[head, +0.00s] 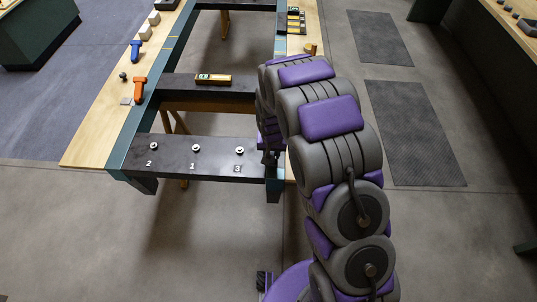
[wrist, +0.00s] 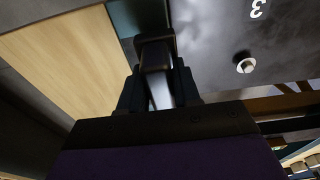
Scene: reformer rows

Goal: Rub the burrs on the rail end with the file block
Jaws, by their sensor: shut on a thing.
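My gripper (wrist: 160,88) is shut on the file block (wrist: 156,55), which shows a dark end and a pale grey face between the dark fingers. In the head view my gripper (head: 270,158) is at the near right corner of the frame, by the end of the right teal rail (head: 273,190). In the wrist view a strip of teal rail (wrist: 122,18) shows just beyond the block. Whether the block touches the rail cannot be told. No burrs can be made out; my arm and the block hide part of the rail end.
A black cross plate (head: 175,158) with studs numbered 2, 1 and 3 lies left of my gripper. An orange-handled tool (head: 140,88) and a blue-handled tool (head: 135,50) lie on the left wooden ledge. A labelled block (head: 213,80) sits on the middle crossbar. Floor is clear in front.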

